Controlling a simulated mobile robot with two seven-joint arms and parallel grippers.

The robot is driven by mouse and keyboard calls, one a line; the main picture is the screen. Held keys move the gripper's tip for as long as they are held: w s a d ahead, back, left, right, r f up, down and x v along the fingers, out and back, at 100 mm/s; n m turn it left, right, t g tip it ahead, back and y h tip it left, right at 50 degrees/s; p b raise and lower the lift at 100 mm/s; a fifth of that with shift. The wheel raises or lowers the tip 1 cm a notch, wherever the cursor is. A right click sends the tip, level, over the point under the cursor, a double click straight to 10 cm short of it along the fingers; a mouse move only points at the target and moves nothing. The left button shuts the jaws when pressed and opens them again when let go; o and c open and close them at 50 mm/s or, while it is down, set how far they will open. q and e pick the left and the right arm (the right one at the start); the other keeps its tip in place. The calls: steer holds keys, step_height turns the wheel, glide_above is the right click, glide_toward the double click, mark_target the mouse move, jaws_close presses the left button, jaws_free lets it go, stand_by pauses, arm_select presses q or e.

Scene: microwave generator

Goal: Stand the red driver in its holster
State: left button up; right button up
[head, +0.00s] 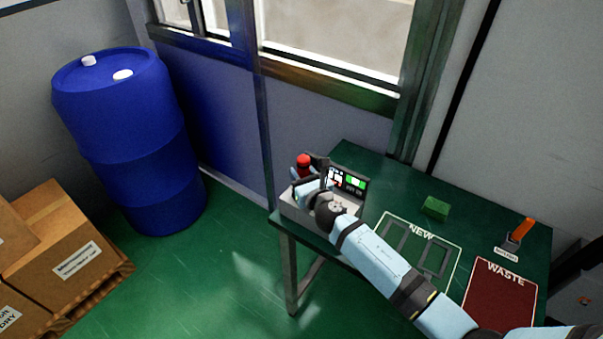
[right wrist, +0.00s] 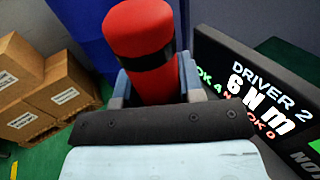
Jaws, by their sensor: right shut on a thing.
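The red driver (head: 303,161) has a red body with a black band. It stands roughly upright in my right gripper (head: 304,178), at the left end of the green table. In the right wrist view the red driver (right wrist: 140,35) is between the two fingers of my right gripper (right wrist: 155,82), which is shut on it. The driver's lower end is hidden by the gripper. I cannot make out a holster under it, nor whether the driver touches anything below. My left gripper is not in view.
A grey station (head: 288,208) with a screen reading "DRIVER 2, 6 Nm" (right wrist: 262,95) is close beside the driver. The table holds a green block (head: 436,207), a NEW outline (head: 421,234), a WASTE mat (head: 499,292) and an orange-handled tool (head: 523,229) in a dark holder.

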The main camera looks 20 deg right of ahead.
steer(key=shift+f, duration=0.1)
stand_by(0.5)
steer(key=shift+f+b, duration=0.4)
steer(key=shift+b, duration=0.1)
steer(key=shift+f, duration=0.15)
stand_by(0.4)
steer(key=o, duration=1.1)
steer(key=s, duration=0.4)
steer(key=s+d, duration=0.1)
steer(key=s, duration=0.4)
steer(key=s+d, duration=0.1)
steer(key=s, duration=0.3)
steer(key=shift+s, duration=0.35)
